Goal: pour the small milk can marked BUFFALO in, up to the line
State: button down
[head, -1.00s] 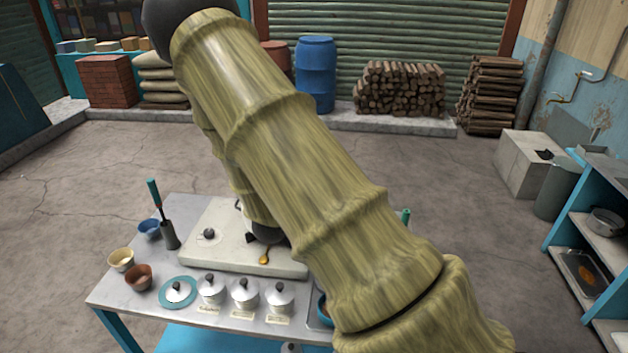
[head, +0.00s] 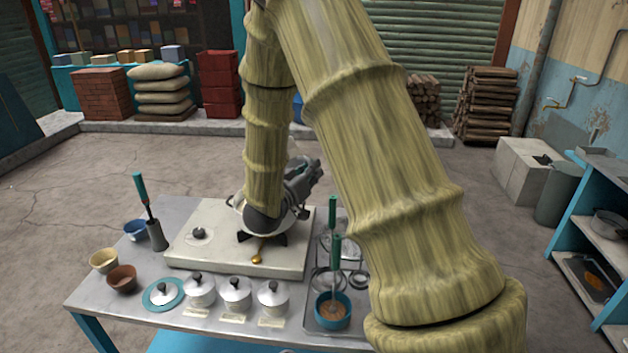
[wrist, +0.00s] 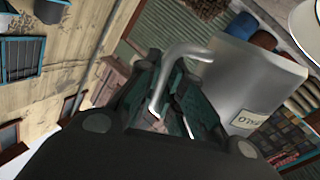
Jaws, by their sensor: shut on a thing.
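My gripper (wrist: 175,88) is shut on the bent handle of a grey metal can (wrist: 245,78) in the wrist view. The can is tilted in that rolled view. Its label (wrist: 248,122) is upside down and partly cut off; the letters that show fit the end of BUFFALO. In the head view my gripper (head: 300,185) is above the right part of the stove (head: 190,255), and the can cannot be made out there. A pale pan (head: 236,200) on the stove is mostly behind my arm. A white rim (wrist: 308,28) shows at the wrist view's top right. No fill line is visible.
Three lidded pots (head: 236,293) with labels stand along the front of the table (head: 90,292). A teal bowl (head: 333,311) with a green-handled tool is to the right. Small bowls (head: 122,279) and a holder (head: 157,236) are left. My arm hides the table's right side.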

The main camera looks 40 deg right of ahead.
jog(key=shift+f+m+b, duration=0.3)
jog(key=shift+m+b, duration=0.1)
jog(key=shift+b, duration=0.05)
jog(key=w+f+m+b, duration=0.1)
jog(key=b, duration=0.1)
jog(key=f+m+b, duration=0.1)
jog(key=b, duration=0.1)
jog(key=shift+w+a+f+m, duration=0.3)
jog(key=shift+w+f+m, duration=0.05)
jog(key=shift+w+m, duration=0.05)
jog(key=shift+w+r, duration=0.1)
jog(key=shift+r, duration=0.05)
jog(key=shift+r+p, duration=1.05)
jog(key=shift+r, duration=0.4)
